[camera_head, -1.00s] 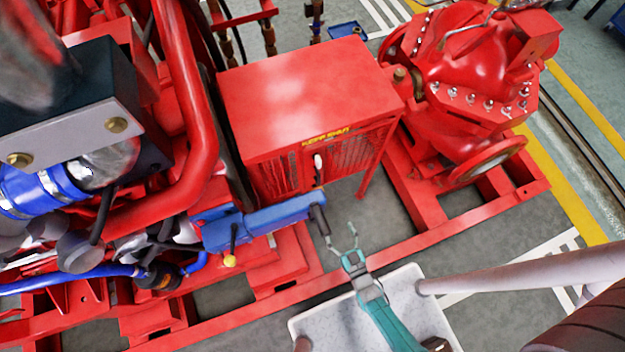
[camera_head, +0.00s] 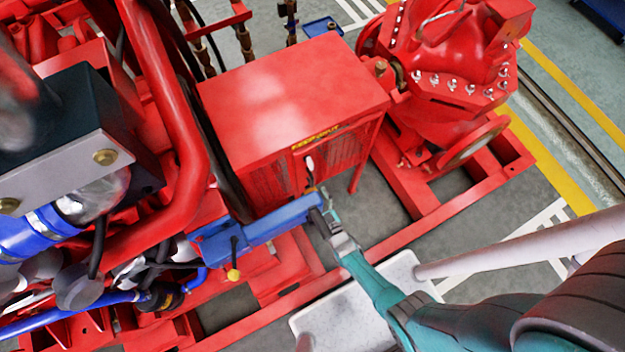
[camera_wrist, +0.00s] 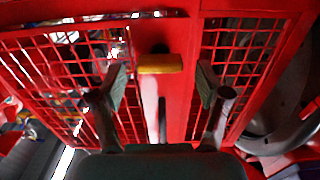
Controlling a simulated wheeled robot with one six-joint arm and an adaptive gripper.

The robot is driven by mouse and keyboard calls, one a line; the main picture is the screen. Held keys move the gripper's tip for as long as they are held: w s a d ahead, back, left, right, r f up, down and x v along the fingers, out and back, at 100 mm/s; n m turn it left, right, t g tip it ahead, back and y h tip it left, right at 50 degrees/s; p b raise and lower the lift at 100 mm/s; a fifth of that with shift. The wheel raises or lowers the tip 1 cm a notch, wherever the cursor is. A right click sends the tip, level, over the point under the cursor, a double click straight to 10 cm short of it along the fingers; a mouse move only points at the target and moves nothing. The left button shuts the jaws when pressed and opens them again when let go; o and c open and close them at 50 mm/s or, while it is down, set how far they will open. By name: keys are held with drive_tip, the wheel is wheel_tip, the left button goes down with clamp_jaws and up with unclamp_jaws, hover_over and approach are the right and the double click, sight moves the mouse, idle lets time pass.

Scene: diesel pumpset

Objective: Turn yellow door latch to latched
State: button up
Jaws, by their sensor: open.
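The yellow latch (camera_wrist: 160,64) is a short bar lying level across a red upright strip between two mesh panels in the wrist view. My gripper (camera_wrist: 160,77) is open, with one finger to the left of the latch and one to the right. I see no finger touching it. In the head view my gripper (camera_head: 325,206) is at the front of the red guard box (camera_head: 290,90), close to its mesh door. I cannot make out the latch clearly there. A pale handle (camera_head: 309,165) shows on the door, under a yellow label (camera_head: 317,138).
A blue part (camera_head: 260,223) with a dark end lies just left of my gripper in the head view. A blue pipe and a yellow-knobbed lever (camera_head: 233,274) are farther left. Red base rails run below. A red pump (camera_head: 450,60) stands at the right.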

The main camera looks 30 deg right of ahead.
drive_tip(key=shift+w, duration=0.65)
drive_tip(key=c, duration=1.2)
drive_tip(key=shift+o, duration=0.2)
drive_tip(key=shift+m, duration=0.3)
drive_tip(key=shift+d+f+m, duration=0.1)
drive_tip(key=shift+d+m, duration=0.05)
drive_tip(key=shift+m, duration=4.15)
drive_tip(key=shift+d+f+m, duration=0.1)
drive_tip(key=shift+m, duration=4.2)
